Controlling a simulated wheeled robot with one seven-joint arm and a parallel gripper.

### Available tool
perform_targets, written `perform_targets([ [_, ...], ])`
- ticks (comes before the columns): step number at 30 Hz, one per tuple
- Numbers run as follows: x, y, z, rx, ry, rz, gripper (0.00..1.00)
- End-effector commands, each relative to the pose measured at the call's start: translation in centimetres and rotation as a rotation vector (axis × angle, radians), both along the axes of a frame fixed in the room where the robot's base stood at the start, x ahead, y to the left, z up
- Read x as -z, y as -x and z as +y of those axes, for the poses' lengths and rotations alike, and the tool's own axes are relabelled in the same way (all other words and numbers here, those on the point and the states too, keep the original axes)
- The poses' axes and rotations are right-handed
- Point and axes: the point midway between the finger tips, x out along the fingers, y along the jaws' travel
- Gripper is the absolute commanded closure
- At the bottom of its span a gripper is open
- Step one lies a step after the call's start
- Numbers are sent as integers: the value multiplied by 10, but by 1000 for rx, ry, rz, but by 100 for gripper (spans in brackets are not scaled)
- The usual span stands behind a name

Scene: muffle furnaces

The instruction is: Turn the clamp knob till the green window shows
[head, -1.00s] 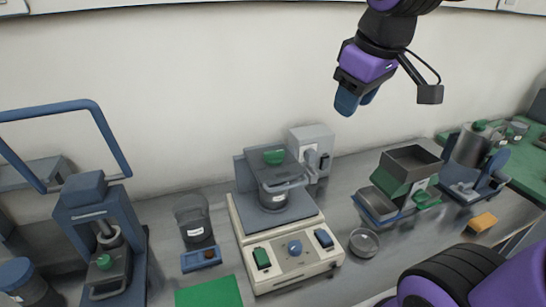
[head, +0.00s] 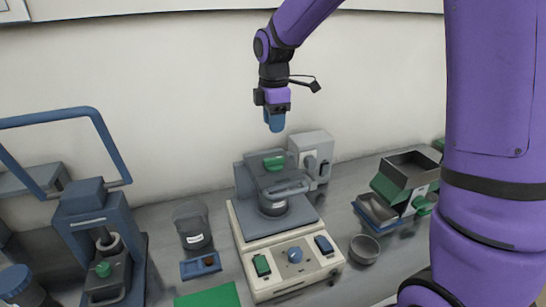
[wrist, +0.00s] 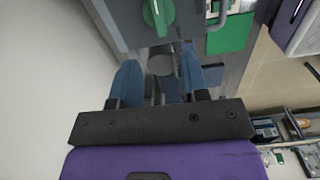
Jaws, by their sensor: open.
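A green knob (head: 274,162) sits on the grey top plate of the clamp-like frame (head: 246,181) on the cream machine (head: 250,262). I take it for the clamp knob. In the wrist view a green knob (wrist: 158,14) shows at the top, on a grey plate, beyond the fingers. My gripper (head: 276,124) hangs fingers-down above the green knob, apart from it. In the wrist view my gripper (wrist: 163,82) has its blue fingers apart, with nothing held. I cannot make out a green window in either view.
A grey box (head: 312,148) stands close behind the machine at the right. A blue press (head: 88,215) with a tall handle is at the left, and a dark jar (head: 191,228) stands between. A hopper device (head: 410,168) and small bowl (head: 364,249) are to the right. The wall is close behind.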

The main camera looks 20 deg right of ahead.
Motion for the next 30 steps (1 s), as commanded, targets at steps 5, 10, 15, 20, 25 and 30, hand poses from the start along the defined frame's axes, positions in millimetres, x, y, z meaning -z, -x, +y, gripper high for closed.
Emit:
perform_targets([
  [5,11,-3,1,-20,0,7,58],
  [10,35,-2,1,-17,1,9,58],
  [15,66,-2,1,-16,0,9,58],
  [20,90,-2,1,-16,0,8,58],
  [25,106,-2,1,-15,0,6,58],
  [30,111,-3,1,-15,0,5,58],
])
